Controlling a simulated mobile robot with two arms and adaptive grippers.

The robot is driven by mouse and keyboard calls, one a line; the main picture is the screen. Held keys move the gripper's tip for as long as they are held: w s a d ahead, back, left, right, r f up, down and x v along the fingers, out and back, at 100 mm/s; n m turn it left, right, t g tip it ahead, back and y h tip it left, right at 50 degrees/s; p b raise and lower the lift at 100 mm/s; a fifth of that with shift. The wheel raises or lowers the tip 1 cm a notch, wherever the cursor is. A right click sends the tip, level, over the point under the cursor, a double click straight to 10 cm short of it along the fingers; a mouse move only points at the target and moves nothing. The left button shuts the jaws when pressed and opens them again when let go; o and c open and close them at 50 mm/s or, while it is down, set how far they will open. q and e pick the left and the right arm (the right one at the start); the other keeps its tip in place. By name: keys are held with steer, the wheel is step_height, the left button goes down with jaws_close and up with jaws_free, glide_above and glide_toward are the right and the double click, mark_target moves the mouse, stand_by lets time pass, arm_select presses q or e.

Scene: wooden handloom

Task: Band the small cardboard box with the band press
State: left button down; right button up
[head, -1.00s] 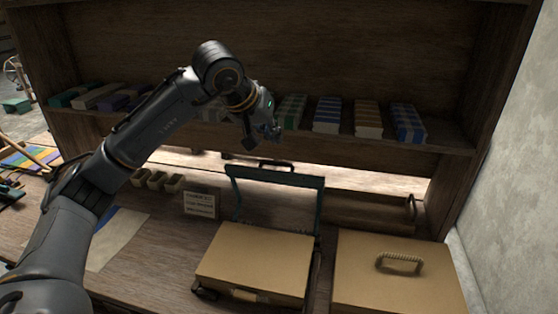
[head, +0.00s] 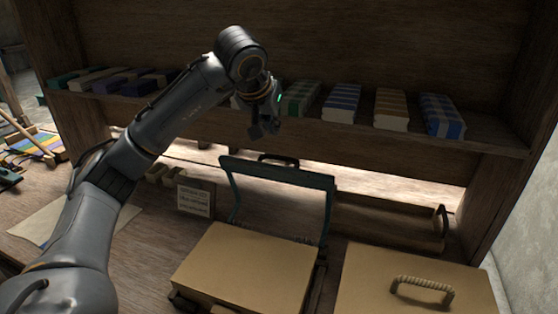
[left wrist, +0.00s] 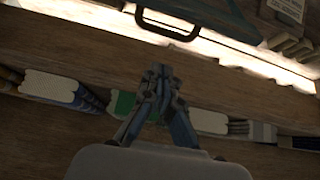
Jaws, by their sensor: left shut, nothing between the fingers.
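A tan cardboard box (head: 245,268) lies flat at the front of the bench, in front of the band press. The press has a raised teal frame (head: 232,190) with a dark handle (head: 278,159) behind it. The press base is mostly hidden by the box. My left gripper (head: 264,129) is shut and empty, high above the press, in front of the shelf. In the left wrist view, its fingertips (left wrist: 160,76) are together, and part of the teal frame (left wrist: 205,16) shows at the top. My right gripper is out of view.
A second tan box or lid (head: 370,275) with a rope handle (head: 422,290) lies at the right. A wooden tray (head: 385,222) is behind it. Folded cloth stacks (head: 340,103) line the shelf. A small sign (head: 195,198) stands left of the press.

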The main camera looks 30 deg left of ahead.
mark_target(275, 165)
arm_select(q)
steer(key=shift+w+a+f+p, duration=0.1)
steer(key=shift+w+f+p, duration=0.2)
steer(key=shift+f, duration=1.15)
steer(key=shift+w+a+f+p, duration=0.1)
steer(key=shift+w+f+p, duration=0.2)
steer(key=shift+f, duration=1.15)
steer(key=shift+w+a+f+p, duration=0.1)
steer(key=shift+w+f+p, duration=0.2)
steer(key=shift+f, duration=1.25)
